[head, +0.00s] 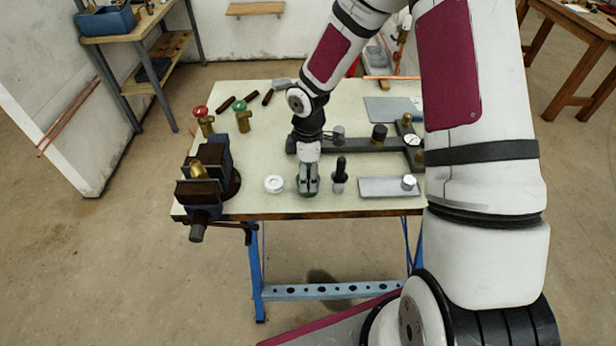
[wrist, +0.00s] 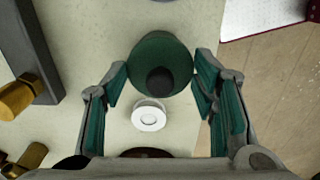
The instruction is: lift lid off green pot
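The green pot (wrist: 143,52) shows from above in the wrist view as a round green top with a dark round knob (wrist: 160,80). In the head view the pot (head: 308,190) stands near the front edge of the bench, mostly covered by my gripper. My gripper (head: 308,176) points down over it. In the wrist view my gripper (wrist: 160,70) has its two teal-padded fingers apart, one on each side of the green top. I cannot tell whether the pads touch it. The seam between lid and pot is hidden.
A white ring-like disc (head: 273,184) lies left of the pot. A black upright tool (head: 339,175) stands close on its right. A vise (head: 207,180) is at the bench's left end, and a grey plate (head: 378,187) lies to the right. A dark bar assembly (head: 355,146) lies behind.

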